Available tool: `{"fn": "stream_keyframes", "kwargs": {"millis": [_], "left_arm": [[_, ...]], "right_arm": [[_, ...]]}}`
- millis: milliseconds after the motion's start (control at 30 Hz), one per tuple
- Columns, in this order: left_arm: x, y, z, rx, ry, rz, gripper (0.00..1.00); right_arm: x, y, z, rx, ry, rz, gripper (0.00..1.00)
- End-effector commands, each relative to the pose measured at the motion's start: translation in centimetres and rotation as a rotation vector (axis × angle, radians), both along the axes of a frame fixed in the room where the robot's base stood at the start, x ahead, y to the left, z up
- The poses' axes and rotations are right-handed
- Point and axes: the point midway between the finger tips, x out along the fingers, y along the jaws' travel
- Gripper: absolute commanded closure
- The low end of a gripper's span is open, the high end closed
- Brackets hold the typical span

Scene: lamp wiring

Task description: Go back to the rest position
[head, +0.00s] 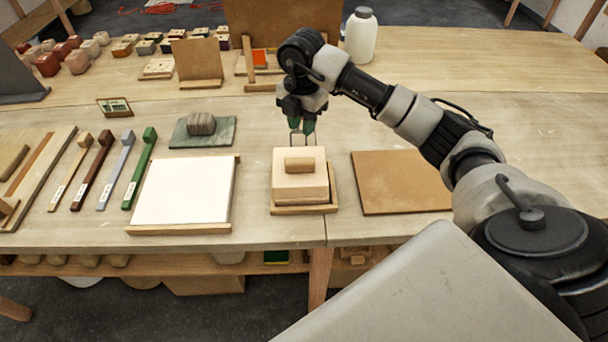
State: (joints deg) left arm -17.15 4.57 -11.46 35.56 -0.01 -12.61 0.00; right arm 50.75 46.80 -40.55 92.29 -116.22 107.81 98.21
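My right gripper (302,134) hangs pointing down just behind a pale wooden block (300,186). Its two slim fingers are a little apart, with green parts above them, and I see nothing held between them. The block has a short wooden handle (299,164) on top and sits in a low wooden tray (304,210). The fingertips look apart from the handle, though their height is hard to judge. My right arm reaches in from the right, over the table. My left gripper is not in view.
A white panel (184,190) lies left of the block, and a brown board (400,182) lies right. The table's right side is mostly clear.

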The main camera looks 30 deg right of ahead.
Motion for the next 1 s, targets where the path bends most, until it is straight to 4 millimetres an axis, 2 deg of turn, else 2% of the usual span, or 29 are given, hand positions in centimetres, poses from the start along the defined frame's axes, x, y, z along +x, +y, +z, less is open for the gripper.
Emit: {"fn": "stream_keyframes", "kwargs": {"millis": [100, 233, 433, 533, 567, 667, 767, 800, 900, 1000], "left_arm": [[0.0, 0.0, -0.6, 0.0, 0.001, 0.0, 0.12], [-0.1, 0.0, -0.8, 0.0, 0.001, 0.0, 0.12], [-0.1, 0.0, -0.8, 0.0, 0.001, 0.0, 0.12], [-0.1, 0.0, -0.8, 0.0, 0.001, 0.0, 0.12], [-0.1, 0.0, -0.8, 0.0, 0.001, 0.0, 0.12], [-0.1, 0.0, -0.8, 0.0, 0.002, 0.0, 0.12], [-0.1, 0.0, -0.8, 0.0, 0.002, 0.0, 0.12], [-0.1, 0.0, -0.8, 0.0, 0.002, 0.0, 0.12], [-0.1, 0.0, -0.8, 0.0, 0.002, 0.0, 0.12], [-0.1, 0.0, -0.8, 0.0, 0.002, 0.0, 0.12]], "right_arm": [[0.1, 0.0, 1.7, 0.001, -0.004, 0.0, 0.73], [0.0, 0.0, 2.7, 0.001, -0.002, 0.0, 0.73], [0.0, 0.1, 3.0, 0.002, 0.0, 0.002, 0.73], [0.0, 1.3, 2.4, 0.047, -0.014, 0.042, 0.73], [0.1, 2.1, 2.0, 0.078, -0.024, 0.067, 0.73], [0.0, 6.3, 0.5, 0.248, -0.083, 0.19, 0.73], [-0.8, 12.3, -0.4, 0.507, -0.182, 0.331, 0.73], [-1.2, 14.7, -0.4, 0.619, -0.231, 0.374, 0.73], [-2.5, 19.8, 0.7, 0.895, -0.367, 0.433, 0.73], [-3.7, 23.3, 2.8, 1.152, -0.52, 0.418, 0.73]]}}
